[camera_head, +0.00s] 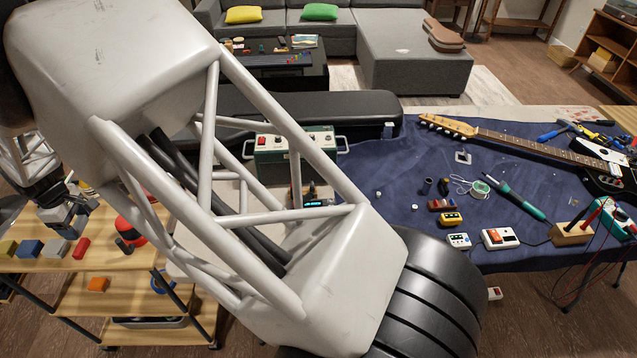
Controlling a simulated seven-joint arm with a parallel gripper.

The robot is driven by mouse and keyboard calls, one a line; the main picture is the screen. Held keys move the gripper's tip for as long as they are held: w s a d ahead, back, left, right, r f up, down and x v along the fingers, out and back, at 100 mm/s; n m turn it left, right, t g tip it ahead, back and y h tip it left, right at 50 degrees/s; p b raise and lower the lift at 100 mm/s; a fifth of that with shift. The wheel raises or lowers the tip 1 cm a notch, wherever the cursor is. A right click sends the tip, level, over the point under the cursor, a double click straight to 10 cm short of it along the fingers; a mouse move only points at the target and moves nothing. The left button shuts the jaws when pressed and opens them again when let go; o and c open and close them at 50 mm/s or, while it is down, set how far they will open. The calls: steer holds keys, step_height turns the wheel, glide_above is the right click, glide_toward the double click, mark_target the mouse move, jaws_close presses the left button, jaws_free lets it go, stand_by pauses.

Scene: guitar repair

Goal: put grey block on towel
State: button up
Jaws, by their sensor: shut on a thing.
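My gripper (63,232) is at the far left, low over the top of the wooden cart, pointing down. It is shut on the grey block (55,248), whose lower part shows below the fingers. The block is in the row of blocks, at or very close to the cart top; I cannot tell whether it touches the wood. The towel appears to be the dark blue cloth (400,212) spread over the table on the right, far from my gripper. My arm hides the cloth's left part.
On the cart top (130,262), a blue block (29,248) and an olive block (7,249) lie left of the grey one, a red block (81,248) right. The cloth bears a guitar neck (530,143), pedals (499,238) and tools. Its front left middle has free room.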

mark_target(77, 224)
steer(key=shift+r, duration=0.1)
step_height(77, 224, up, 5)
steer(key=shift+r, duration=0.1)
steer(key=w+d+r+m, duration=0.25)
steer(key=w+d, duration=0.25)
steer(key=d, duration=1.1)
steer(key=w+d+r+m, duration=0.1)
steer(key=w+d+m, duration=0.35)
steer(key=d, duration=1.15)
steer(key=s+d+m, duration=0.2)
steer(key=d+m, duration=0.2)
steer(key=d, duration=1.9)
steer(key=s+d+f+m, duration=0.2)
steer(key=s+d+m, duration=0.2)
steer(key=s+d, duration=0.7)
steer(key=s+d+f+m, duration=0.25)
steer(key=s+d, duration=0.65)
steer(key=d, duration=0.5)
step_height(77, 224, down, 10)
steer(key=shift+f, duration=0.15)
steer(key=shift+w+a+m, duration=0.1)
steer(key=shift+w+m, duration=0.15)
